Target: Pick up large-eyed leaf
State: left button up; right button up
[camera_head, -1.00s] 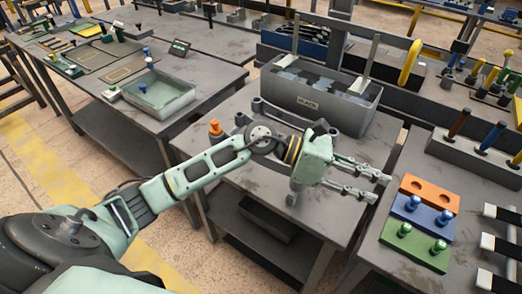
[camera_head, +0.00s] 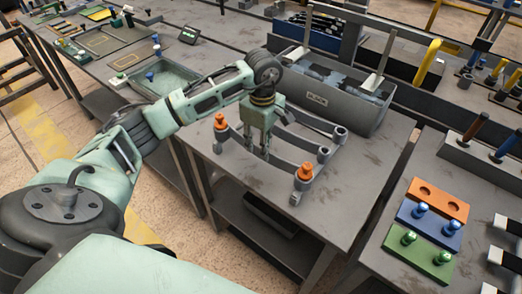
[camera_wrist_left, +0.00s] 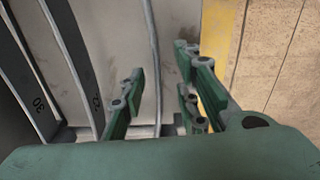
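Several grey curved leaves with round eyes lie side by side on the middle table. Eye sizes are hard to compare. Orange plugs (camera_head: 220,122) (camera_head: 303,172) stand at two of the leaf ends. My left gripper (camera_head: 259,153) points down over the leaves, behind the nearest one. Its green fingers (camera_wrist_left: 158,105) are apart in the left wrist view, with no clear grip on a leaf. Contact cannot be told. My right gripper is not in view.
A grey bin (camera_head: 327,96) with dark leaves stands behind on the same table (camera_head: 361,165). A right-hand table holds orange, blue and green blocks (camera_head: 431,220). A left table carries a tray (camera_head: 165,80). The table's front right is clear.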

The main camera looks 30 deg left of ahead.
pick_arm(q)
jog(key=f+p, duration=0.1)
jog(key=f, duration=0.2)
jog(key=shift+w+d+f+p, duration=0.1)
jog(key=shift+d+f+p, duration=0.1)
jog(key=shift+f+p, duration=0.15)
jog(key=shift+f, duration=0.4)
grip_shut()
jog(key=shift+w+r, duration=0.2)
